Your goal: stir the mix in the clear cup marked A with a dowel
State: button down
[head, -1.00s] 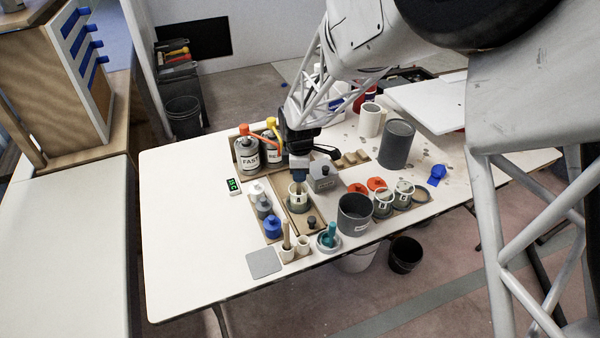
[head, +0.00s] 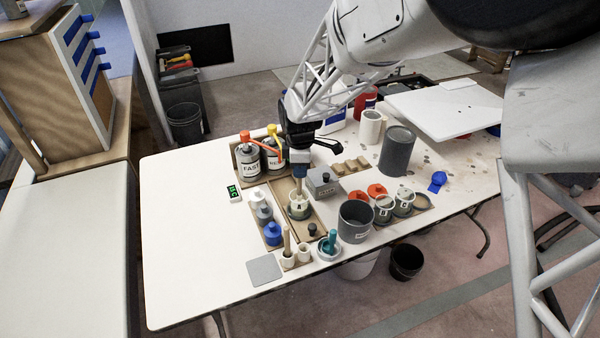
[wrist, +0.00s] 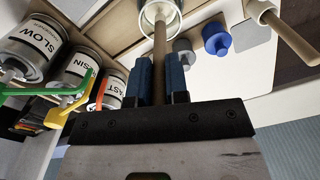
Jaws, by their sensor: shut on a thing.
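The clear cup marked A (head: 298,211) stands upright in the wooden tray at the middle of the table, with a light mix in it. My gripper (head: 299,177) is above the cup, its blue fingers shut on a wooden dowel (head: 299,189). The dowel points down into the cup's mouth, and its lower end is hidden inside. In the wrist view my gripper (wrist: 158,80) grips the dowel (wrist: 159,45), which runs into the cup (wrist: 176,17) at the top edge. Whether the dowel touches the mix or cup wall cannot be told.
Cans marked FAST (head: 250,168) and RESIN (head: 272,158) stand behind left. A grey box (head: 321,184) and a dark grey pot (head: 355,222) are close on the right.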

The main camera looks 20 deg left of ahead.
jog(key=shift+r, duration=1.75)
